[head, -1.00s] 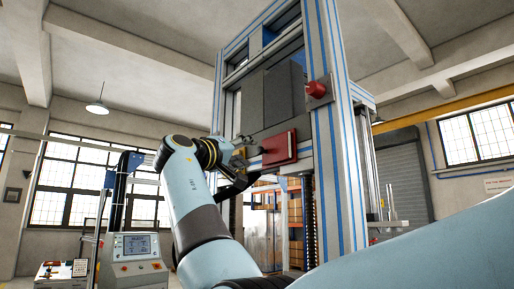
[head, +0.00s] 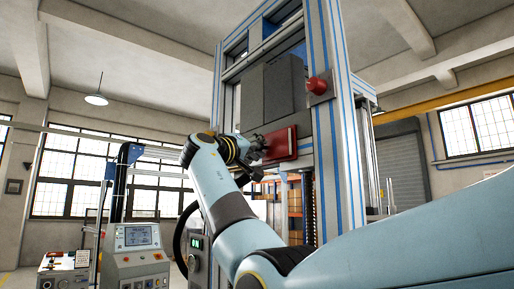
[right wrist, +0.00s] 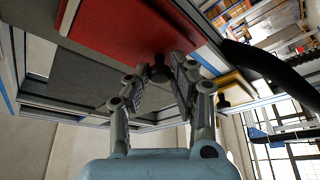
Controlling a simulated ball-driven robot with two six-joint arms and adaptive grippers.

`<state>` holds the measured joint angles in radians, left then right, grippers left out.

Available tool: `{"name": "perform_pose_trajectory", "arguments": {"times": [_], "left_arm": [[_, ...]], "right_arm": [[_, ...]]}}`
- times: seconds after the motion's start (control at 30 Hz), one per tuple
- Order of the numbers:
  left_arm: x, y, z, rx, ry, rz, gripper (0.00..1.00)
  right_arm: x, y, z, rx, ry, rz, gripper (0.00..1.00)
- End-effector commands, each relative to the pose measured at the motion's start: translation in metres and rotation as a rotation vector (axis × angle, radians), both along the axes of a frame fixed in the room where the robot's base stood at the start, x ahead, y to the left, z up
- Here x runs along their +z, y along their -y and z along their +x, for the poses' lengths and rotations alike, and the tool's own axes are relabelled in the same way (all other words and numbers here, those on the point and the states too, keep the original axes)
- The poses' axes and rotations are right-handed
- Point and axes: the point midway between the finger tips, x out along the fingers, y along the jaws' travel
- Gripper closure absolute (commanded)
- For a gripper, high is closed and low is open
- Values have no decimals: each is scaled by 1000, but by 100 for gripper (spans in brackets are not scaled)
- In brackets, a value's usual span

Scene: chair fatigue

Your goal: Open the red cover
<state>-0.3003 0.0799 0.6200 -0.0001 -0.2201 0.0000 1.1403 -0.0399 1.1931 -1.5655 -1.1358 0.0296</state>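My right gripper (head: 260,151) is at the left edge of the cover. In the right wrist view my right gripper (right wrist: 157,80) is open, its two fingers apart with the knob between their tips. I cannot tell whether either finger touches it. My left gripper is not in view.
A red button (head: 318,86) sticks out of the machine's frame (head: 331,180) above right of the cover. A grey block (head: 272,92) sits above the cover. A control console (head: 137,262) stands at lower left.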

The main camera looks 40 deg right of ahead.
Motion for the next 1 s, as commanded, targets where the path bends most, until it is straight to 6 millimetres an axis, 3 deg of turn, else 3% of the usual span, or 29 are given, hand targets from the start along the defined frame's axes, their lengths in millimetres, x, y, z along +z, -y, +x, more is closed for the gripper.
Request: {"name": "perform_pose_trajectory", "arguments": {"times": [0.6, 1.0], "left_arm": [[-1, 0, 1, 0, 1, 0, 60], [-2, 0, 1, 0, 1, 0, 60]], "right_arm": [[-2, -1, 0, 27, 0, 0, 100], [-1, -12, -11, 279, 1, 0, 100]]}}
